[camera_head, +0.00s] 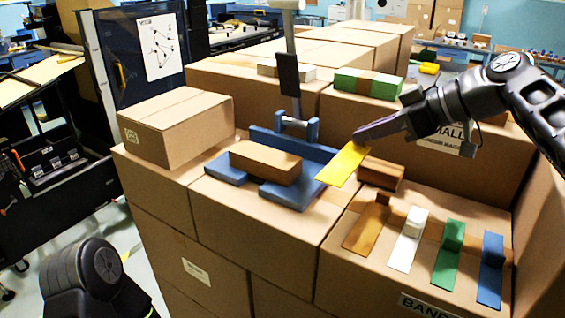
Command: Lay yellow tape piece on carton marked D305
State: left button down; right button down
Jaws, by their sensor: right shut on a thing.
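The yellow tape piece (342,166) is a flat strip, held at its upper right end by my right gripper (362,138). It is tilted, with its lower left end by the right edge of the blue stand. A small brown carton (265,163) lies on the blue stand (287,194), left of the tape. Another small brown carton (382,173) sits just right of the tape. I cannot read D305 on any carton. My left arm shows at the bottom left, but its gripper is out of view.
Brown, white, green (447,262) and blue (491,270) strips lie in a row on the front right box. A larger carton (175,128) stands left. A grey post (291,70) rises behind the stand. Tall boxes stand behind, with a green-and-brown block (368,84) on top.

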jog(key=shift+s+r, duration=0.25)
jog(key=shift+s, duration=0.2)
jog(key=shift+w+f, duration=0.15)
jog(key=shift+f, duration=0.3)
send_over(360, 192)
jog(key=shift+f, duration=2.55)
notch_tip(360, 192, down, 4)
jog(key=shift+d, duration=0.1)
jog(key=shift+f, duration=0.1)
jog(key=shift+f, duration=0.1)
